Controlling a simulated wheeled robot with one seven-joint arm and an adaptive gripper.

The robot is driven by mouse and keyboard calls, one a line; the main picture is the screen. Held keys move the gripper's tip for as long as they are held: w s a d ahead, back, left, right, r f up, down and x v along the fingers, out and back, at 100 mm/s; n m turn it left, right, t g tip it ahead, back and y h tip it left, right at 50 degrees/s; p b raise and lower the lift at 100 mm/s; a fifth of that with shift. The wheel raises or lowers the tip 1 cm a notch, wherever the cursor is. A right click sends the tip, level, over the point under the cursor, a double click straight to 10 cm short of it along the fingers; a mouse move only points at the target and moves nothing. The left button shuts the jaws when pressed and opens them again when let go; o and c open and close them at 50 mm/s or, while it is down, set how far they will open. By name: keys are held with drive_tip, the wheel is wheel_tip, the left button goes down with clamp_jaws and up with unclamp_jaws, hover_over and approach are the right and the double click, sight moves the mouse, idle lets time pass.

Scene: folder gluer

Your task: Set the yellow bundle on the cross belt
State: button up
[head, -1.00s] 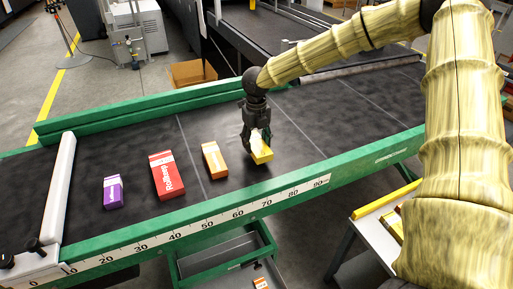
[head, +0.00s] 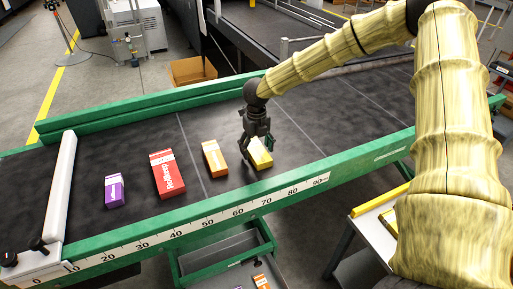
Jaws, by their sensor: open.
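The yellow bundle (head: 260,153) lies on the black cross belt (head: 330,120), near the belt's front green rail and the higher numbers of its scale. My gripper (head: 257,145) is open just above and behind the bundle, with its fingers close to it. The fingers partly cover the bundle's back side. I cannot tell whether a finger still touches it.
An orange bundle (head: 214,159), a red bundle (head: 167,175) and a purple bundle (head: 114,190) lie in a row to the left. A white bar (head: 59,188) crosses the belt's left end. A green rail (head: 200,226) with a scale runs along the front.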

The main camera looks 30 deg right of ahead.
sight(257, 149)
wheel_tip(257, 149, up, 12)
drive_tip(key=b, duration=0.1)
drive_tip(key=shift+r, duration=0.15)
idle(0.5)
